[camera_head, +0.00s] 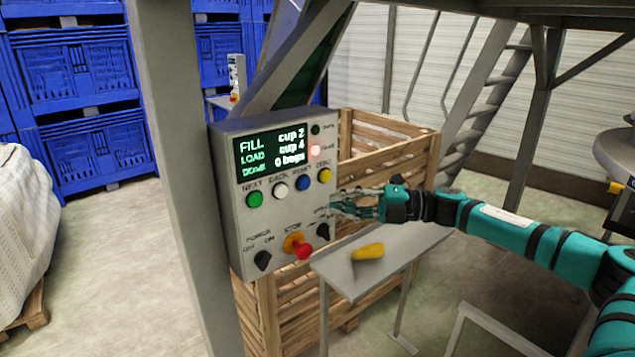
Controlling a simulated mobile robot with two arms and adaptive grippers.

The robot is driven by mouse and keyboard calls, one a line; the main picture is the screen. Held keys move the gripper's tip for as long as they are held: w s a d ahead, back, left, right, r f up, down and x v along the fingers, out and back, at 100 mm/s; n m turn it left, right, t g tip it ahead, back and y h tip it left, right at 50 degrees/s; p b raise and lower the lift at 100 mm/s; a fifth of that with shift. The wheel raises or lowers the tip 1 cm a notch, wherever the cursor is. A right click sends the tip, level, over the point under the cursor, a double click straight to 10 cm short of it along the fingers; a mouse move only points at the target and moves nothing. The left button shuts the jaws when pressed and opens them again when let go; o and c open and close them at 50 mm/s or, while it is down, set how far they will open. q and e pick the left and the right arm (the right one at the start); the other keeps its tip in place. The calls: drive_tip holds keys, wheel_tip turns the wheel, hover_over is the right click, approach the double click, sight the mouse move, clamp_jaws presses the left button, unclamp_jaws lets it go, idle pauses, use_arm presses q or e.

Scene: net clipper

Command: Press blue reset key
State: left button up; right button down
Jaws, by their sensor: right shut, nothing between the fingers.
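The grey control box (240,217) is on the left of the head view, next to a grey post. The blue reset key (303,183) is in its row of keys, between the white back key (280,190) and the yellow zero key (324,174). The green next key (254,200) is at the left of the row. My right gripper (336,205) is shut and empty, its fingertips pointing left, just right of and below the blue key. It appears apart from the blue key; contact with the panel is hard to tell. My left gripper is not in view.
Below the keys are a red stop knob (303,251) and a black power switch (263,260). A small grey table (355,283) bears a yellow object (368,251). A wooden crate (410,150) stands behind.

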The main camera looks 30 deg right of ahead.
sight(317, 193)
drive_tip(key=w+p, duration=0.1)
drive_tip(key=w, duration=0.1)
drive_tip(key=w+a+p, duration=0.2)
drive_tip(key=w, duration=0.1)
drive_tip(key=shift+w+a, duration=0.1)
drive_tip(key=shift+w, duration=0.25)
